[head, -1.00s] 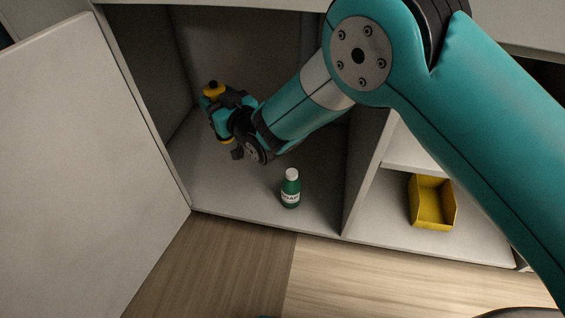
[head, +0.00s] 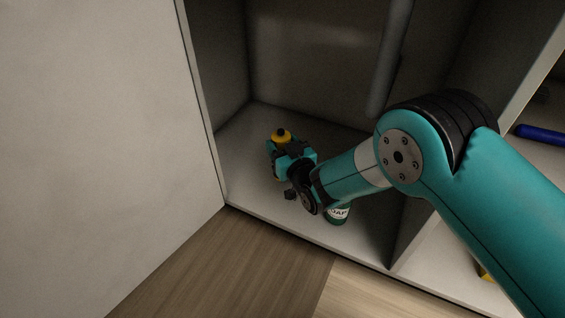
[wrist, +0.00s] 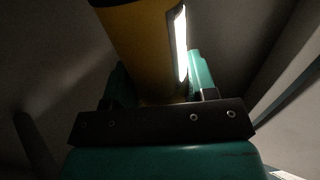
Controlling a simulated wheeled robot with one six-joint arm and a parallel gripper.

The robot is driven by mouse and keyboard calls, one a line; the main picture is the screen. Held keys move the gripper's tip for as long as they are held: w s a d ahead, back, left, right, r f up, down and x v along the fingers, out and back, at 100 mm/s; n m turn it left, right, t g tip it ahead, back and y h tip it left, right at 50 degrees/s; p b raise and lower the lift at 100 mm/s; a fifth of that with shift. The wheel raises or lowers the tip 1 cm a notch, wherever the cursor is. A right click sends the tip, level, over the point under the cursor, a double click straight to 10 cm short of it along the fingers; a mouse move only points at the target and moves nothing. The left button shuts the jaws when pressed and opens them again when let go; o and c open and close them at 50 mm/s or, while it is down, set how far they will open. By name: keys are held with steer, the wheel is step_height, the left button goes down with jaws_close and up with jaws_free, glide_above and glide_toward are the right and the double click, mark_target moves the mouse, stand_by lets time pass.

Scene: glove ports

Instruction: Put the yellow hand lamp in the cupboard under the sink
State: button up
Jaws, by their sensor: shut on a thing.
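The yellow hand lamp (head: 281,135) is inside the open cupboard under the sink (head: 246,183), near its left wall. In the head view only its yellow and black upper end shows; my gripper hides the rest. In the wrist view the lamp (wrist: 143,45) stands large between the fingers, with a bright lit strip on its right side. My gripper (head: 279,151) is shut on the lamp, low in the cupboard. Whether the lamp touches the cupboard floor cannot be told.
The open door (head: 110,130) is on the left. A grey pipe (head: 391,60) hangs at the back. A blue object (head: 540,134) and a yellow bin (head: 484,273) show at right.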

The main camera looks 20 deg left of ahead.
steer(key=shift+f+b, duration=1.1)
steer(key=shift+f, duration=1)
steer(key=shift+f, duration=0.15)
steer(key=o, duration=1)
steer(key=shift+o, duration=0.2)
